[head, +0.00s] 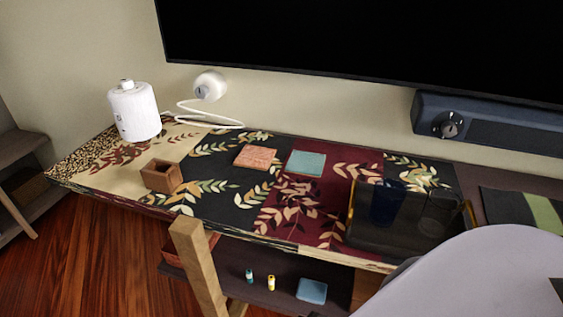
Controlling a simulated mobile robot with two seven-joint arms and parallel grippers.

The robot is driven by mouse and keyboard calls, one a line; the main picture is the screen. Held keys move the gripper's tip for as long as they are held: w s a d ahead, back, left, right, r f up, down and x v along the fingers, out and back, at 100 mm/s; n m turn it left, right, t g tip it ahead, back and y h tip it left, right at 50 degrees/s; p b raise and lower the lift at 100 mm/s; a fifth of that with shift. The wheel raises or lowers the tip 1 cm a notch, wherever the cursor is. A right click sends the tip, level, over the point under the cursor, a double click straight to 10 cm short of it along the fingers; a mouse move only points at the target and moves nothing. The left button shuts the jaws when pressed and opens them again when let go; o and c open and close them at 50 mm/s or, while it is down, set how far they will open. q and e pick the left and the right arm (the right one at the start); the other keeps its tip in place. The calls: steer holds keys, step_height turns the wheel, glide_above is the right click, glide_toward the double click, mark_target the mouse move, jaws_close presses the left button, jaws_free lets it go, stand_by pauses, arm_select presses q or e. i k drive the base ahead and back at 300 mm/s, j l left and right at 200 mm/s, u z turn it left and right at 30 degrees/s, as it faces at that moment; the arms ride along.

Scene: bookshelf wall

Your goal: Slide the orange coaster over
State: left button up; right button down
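The orange coaster (255,157) is a flat, salmon-orange square. It lies flat on the patterned table top (215,187), toward the back and left of the picture's middle. A teal coaster (306,163) of like size lies just to its right, with a narrow gap between them. Neither of my grippers is in view, and nothing touches the orange coaster.
A small brown open box (161,177) stands front left. A white canister (134,111) stands at the back left, near a white cord (205,117). A dark see-through bin (375,232) holding dark cups is at right. A blue square (312,290) lies on the lower shelf.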

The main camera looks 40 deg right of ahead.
mark_target(252, 157)
steer(key=i+j+z, duration=0.1)
steer(key=z, duration=0.25)
steer(key=j+z, duration=0.15)
steer(key=z, duration=0.2)
steer(key=i+j+z, duration=0.1)
steer(key=z, duration=0.2)
steer(key=j+z, duration=0.5)
steer(key=j, duration=0.3)
steer(key=j+z, duration=0.15)
steer(key=j, duration=0.65)
steer(key=i, duration=0.05)
